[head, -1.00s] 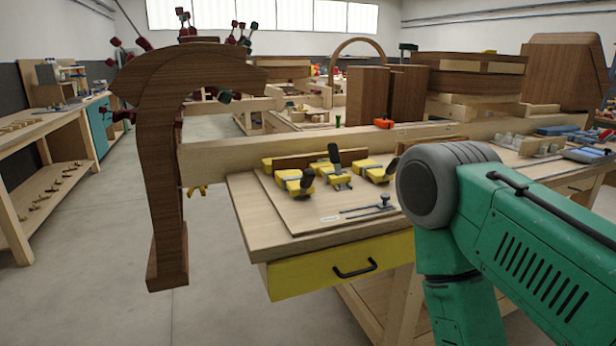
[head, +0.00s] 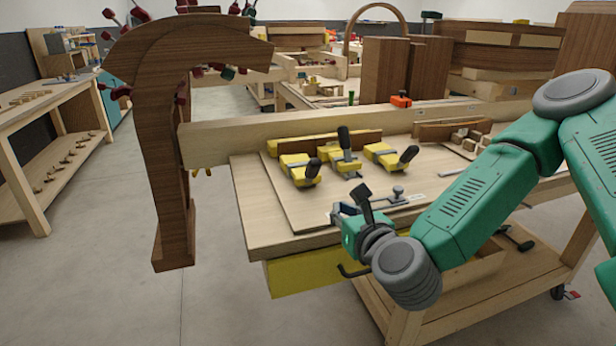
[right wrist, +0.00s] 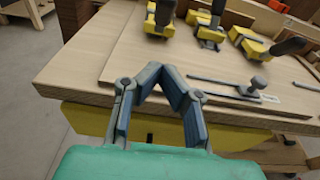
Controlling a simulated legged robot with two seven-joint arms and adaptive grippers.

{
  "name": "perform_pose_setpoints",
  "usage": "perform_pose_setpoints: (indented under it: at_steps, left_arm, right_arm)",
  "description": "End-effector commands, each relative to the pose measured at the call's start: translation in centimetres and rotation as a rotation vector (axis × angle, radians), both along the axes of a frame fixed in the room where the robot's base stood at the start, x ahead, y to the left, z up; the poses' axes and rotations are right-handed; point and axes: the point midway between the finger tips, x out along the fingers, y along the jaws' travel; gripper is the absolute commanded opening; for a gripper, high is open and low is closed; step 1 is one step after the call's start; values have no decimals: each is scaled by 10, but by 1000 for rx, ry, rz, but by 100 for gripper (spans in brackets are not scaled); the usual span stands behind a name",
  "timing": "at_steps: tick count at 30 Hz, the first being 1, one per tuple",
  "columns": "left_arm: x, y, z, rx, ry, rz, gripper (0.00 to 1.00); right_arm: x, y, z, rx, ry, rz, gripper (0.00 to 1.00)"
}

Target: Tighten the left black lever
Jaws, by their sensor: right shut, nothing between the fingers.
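The left black lever (head: 313,168) sits on the leftmost yellow clamp (head: 298,172) on the workbench and leans to the right. It also shows at the top of the right wrist view (right wrist: 164,12). A middle black lever (head: 343,138) stands upright, and a right black lever (head: 408,156) leans right. My right gripper (head: 345,215) is over the bench's front edge, in front of the clamps and apart from them. In the right wrist view its blue-grey fingers (right wrist: 160,72) meet at the tips with nothing between them. My left gripper is out of view.
A thin metal bar clamp (head: 392,198) lies on the board near my right gripper. A wooden beam (head: 240,132) runs behind the clamps. A tall curved wooden form (head: 165,160) stands at the bench's left end. A yellow drawer front (head: 310,275) is below the top.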

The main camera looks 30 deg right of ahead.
Motion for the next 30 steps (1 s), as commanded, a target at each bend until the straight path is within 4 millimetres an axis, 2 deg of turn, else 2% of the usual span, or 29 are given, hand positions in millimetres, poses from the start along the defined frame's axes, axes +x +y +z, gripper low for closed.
perform_pose_setpoints:
  at_steps: [9,12,20,21,30]
  left_arm:
    - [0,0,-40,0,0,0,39]
    - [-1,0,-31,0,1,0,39]
    - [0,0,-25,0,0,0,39]
    - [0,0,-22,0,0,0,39]
    - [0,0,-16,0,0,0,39]
  right_arm:
    - [24,-11,-12,6,-4,-1,0]
    - [46,-16,-11,0,3,-2,0]
    - [98,-27,-20,-2,3,1,0]
    - [104,-28,-12,-2,0,1,0]
    - [125,-33,3,1,3,2,0]
